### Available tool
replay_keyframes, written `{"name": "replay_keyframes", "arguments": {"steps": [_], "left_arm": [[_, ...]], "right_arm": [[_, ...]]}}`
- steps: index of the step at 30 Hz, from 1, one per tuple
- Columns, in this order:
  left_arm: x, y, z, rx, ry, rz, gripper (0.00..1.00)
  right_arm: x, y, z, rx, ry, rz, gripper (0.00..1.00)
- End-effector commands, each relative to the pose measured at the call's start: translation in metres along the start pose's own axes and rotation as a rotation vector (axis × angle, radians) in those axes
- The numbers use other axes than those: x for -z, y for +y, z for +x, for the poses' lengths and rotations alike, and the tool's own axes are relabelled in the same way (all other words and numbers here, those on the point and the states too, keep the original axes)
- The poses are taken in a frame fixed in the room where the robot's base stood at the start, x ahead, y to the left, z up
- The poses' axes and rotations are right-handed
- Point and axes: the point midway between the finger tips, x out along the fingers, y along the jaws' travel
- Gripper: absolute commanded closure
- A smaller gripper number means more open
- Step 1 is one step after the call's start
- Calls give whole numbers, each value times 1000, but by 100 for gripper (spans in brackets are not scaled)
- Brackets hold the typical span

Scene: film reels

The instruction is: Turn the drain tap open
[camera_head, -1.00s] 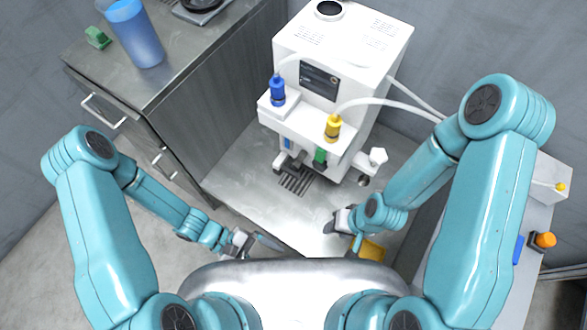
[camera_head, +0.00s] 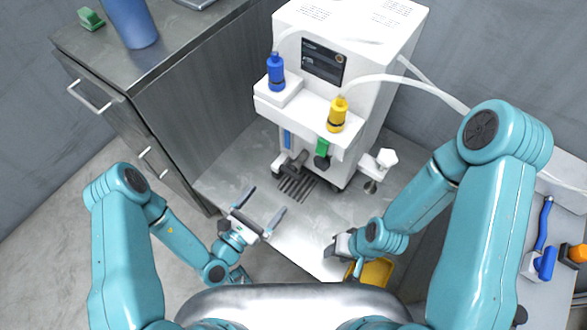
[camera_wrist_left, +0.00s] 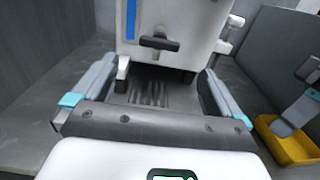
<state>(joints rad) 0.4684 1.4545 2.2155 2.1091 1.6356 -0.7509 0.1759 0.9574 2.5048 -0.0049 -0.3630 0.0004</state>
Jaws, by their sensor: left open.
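The drain tap is a dark grey T-shaped handle (camera_head: 297,160) low on the front of the white machine (camera_head: 308,115), above a slotted floor drain (camera_head: 297,187). In the left wrist view the tap (camera_wrist_left: 160,42) is ahead, slightly above the space between my fingers. My left gripper (camera_head: 263,203) is open and empty, in front of and left of the tap, not touching it. It also shows in the left wrist view (camera_wrist_left: 158,75). My right gripper (camera_head: 334,245) is low beside a yellow tray (camera_head: 376,273); its jaws are unclear.
A steel cabinet (camera_head: 200,110) stands at the left with a blue cup (camera_head: 130,22) on top. A green-and-black fitting (camera_head: 322,150) and a white knob (camera_head: 386,158) flank the tap's right. A bench is at the right. The floor before the tap is clear.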

Motion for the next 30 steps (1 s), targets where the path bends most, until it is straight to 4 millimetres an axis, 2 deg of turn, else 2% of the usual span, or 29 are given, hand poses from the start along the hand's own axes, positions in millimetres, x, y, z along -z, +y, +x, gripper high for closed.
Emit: {"name": "replay_keyframes", "arguments": {"steps": [9,15,21,30], "left_arm": [[0,-1,78,8,-6,5,0],[0,-1,116,4,-5,2,0],[0,-2,134,3,-2,0,0],[-1,-1,136,2,-1,-1,0]], "right_arm": [[0,4,10,0,0,0,60],[0,6,16,0,0,0,60],[0,7,18,0,0,0,60],[0,7,18,0,0,0,60]]}}
